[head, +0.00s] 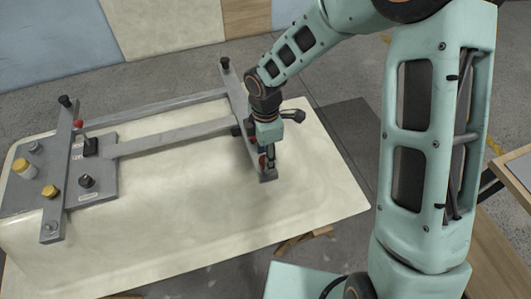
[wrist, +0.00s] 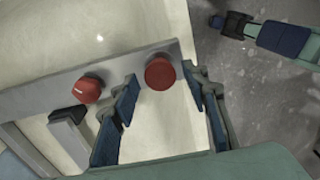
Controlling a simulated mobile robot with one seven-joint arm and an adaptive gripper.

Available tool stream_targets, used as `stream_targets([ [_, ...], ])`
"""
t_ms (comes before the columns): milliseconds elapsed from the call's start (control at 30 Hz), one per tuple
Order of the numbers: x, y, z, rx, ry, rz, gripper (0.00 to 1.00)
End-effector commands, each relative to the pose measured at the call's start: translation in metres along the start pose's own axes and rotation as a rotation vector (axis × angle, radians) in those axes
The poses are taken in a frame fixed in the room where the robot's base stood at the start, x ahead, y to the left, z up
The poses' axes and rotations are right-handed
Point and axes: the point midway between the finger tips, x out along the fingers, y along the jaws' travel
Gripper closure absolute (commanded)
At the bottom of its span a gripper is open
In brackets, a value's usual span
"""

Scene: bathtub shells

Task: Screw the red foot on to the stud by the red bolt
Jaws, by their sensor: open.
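In the wrist view a plain red round piece (wrist: 160,73), which looks like the red foot, is at the end of a grey crossbar. It lies between the fingertips of my open gripper (wrist: 160,78), with a gap at each side. A smaller red round head with a pale mark (wrist: 87,90), probably the red bolt, sits on the same bar to the left. In the head view my gripper (head: 268,158) points down at the bar's near end, and a bit of red (head: 262,161) shows beside it. The stud is not visible; I cannot tell whether the foot is on it.
The cream tub shell (head: 320,185) lies under a grey frame. Its left plate (head: 95,185) carries yellow and black knobs, and a red knob (head: 78,123) stands nearby. A dark-ended frame post (head: 224,63) stands at the crossbar's far end. The shell is bare right of the crossbar.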

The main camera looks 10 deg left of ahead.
Motion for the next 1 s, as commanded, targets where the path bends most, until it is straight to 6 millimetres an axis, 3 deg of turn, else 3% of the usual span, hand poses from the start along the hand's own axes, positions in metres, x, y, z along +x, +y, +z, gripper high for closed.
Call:
stream_targets([
  [67,0.0002,-0.0001,0.0001,0.001,0.0,0.0,0.63],
  [400,0.0,0.0,0.0002,0.004,0.0,0.0,1.0],
  [567,0.0019,0.0002,0.0004,0.068,-0.002,0.0,1.0],
  [1000,0.0024,0.0002,0.0002,0.474,-0.001,0.001,1.0],
])
